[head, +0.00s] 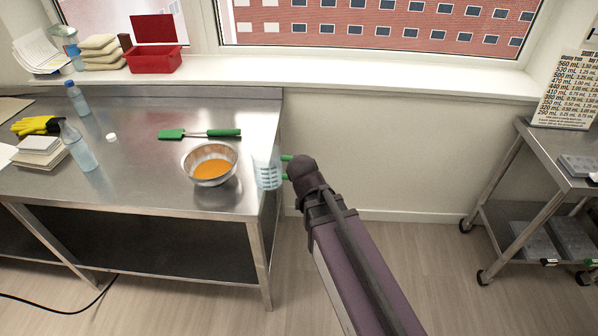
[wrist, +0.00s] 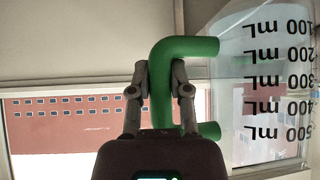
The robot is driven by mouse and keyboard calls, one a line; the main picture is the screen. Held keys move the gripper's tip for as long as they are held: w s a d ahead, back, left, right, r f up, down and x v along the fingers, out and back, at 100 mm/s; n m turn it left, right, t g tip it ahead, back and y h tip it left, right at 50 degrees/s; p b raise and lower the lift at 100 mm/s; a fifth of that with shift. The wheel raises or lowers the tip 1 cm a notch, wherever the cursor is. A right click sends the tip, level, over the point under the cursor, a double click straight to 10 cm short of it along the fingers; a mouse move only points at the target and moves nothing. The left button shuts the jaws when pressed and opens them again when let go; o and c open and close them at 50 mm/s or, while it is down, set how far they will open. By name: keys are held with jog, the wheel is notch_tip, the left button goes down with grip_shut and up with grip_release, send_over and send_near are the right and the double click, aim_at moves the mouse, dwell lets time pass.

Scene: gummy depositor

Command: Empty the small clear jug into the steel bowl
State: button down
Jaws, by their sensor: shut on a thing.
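The small clear jug (head: 268,172) is off the right edge of the steel table, just right of the steel bowl (head: 225,152). Its mL marks show in the wrist view (wrist: 280,80), which is upside down, so the jug looks about upright. I see no coloured liquid in the visible part of it. My gripper (wrist: 160,77) is shut on the jug's green handle (wrist: 190,48). In the head view my wrist hides the fingers. The bowl stands on the table near its right edge and holds orange liquid (head: 212,169).
A green spatula (head: 200,133) lies behind the bowl. A white cap (head: 111,137), bottles (head: 80,148), books (head: 40,150) and yellow gloves (head: 36,125) are further left. A steel cart (head: 540,150) stands at the right. Floor between table and cart is clear.

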aim_at(285, 157)
jog(key=shift+a+r, duration=0.1)
jog(key=shift+r, duration=0.1)
jog(key=shift+w+a+r+n+h+p, duration=0.1)
jog(key=shift+a+r+n+h+p, duration=0.1)
jog(key=shift+a+r+h+p, duration=0.35)
jog(key=shift+w+a+r+n+h+p, duration=0.1)
jog(key=shift+a+r+n+h+p, duration=0.15)
jog(key=shift+r+p, duration=0.55)
jog(key=shift+a+r+p, duration=0.15)
jog(key=shift+a+p, duration=0.1)
jog(key=shift+p, duration=0.1)
jog(key=shift+a+r+n+g+h+p, duration=0.3)
jog(key=shift+a+r+n+h+p, duration=0.15)
jog(key=shift+a+r+h+p, duration=0.45)
jog(key=shift+d, duration=0.1)
jog(key=shift+r, duration=0.15)
notch_tip(285, 157, up, 9)
jog(key=a+h+p, duration=0.1)
jog(key=a+p, duration=0.1)
jog(key=p, duration=0.6)
jog(key=shift+w+a+n+h+p, duration=0.2)
jog(key=shift+n+h+p, duration=0.1)
jog(key=shift+n, duration=0.1)
dwell(0.5)
